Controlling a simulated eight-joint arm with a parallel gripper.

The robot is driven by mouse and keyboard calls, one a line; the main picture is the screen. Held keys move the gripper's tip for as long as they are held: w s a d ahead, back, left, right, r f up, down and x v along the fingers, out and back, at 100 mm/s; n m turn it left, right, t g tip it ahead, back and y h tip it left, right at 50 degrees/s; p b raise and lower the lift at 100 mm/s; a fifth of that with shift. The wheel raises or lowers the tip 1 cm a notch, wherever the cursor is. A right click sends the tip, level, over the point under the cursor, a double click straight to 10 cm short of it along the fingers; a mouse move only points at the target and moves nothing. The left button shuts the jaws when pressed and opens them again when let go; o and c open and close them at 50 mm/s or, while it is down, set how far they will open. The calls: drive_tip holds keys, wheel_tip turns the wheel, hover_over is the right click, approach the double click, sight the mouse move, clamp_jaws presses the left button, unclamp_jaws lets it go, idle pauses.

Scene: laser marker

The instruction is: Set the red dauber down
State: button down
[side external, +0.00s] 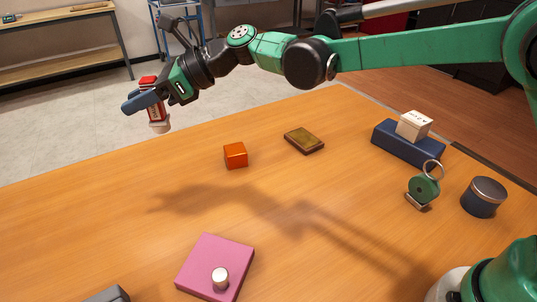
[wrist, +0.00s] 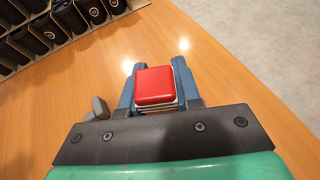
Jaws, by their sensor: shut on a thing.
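The red dauber (side external: 155,112) is a small red bottle with a white label and a pale tip at its lower end. My gripper (side external: 143,103) is shut on it and holds it in the air, near the far left edge of the table in the side external view. It looks roughly upright there, slightly tilted. In the wrist view the dauber (wrist: 156,86) shows as a red square top between the two blue fingers of my gripper (wrist: 156,90). Its lower part is hidden there.
The wooden table (side external: 120,200) holds an orange cube (side external: 235,155), a brown-green block (side external: 304,140), a pink pad (side external: 205,262) with a small white-topped cylinder (side external: 220,277), a blue block (side external: 405,146) bearing a white box (side external: 414,125), a green ringed stand (side external: 424,188) and a dark round tin (side external: 484,197).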

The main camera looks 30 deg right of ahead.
wheel_tip(320, 180, down, 17)
drive_tip(key=shift+d+f, duration=0.1)
drive_tip(key=shift+f, duration=0.1)
idle(0.3)
drive_tip(key=c, duration=0.6)
unclamp_jaws()
drive_tip(key=shift+f, duration=0.1)
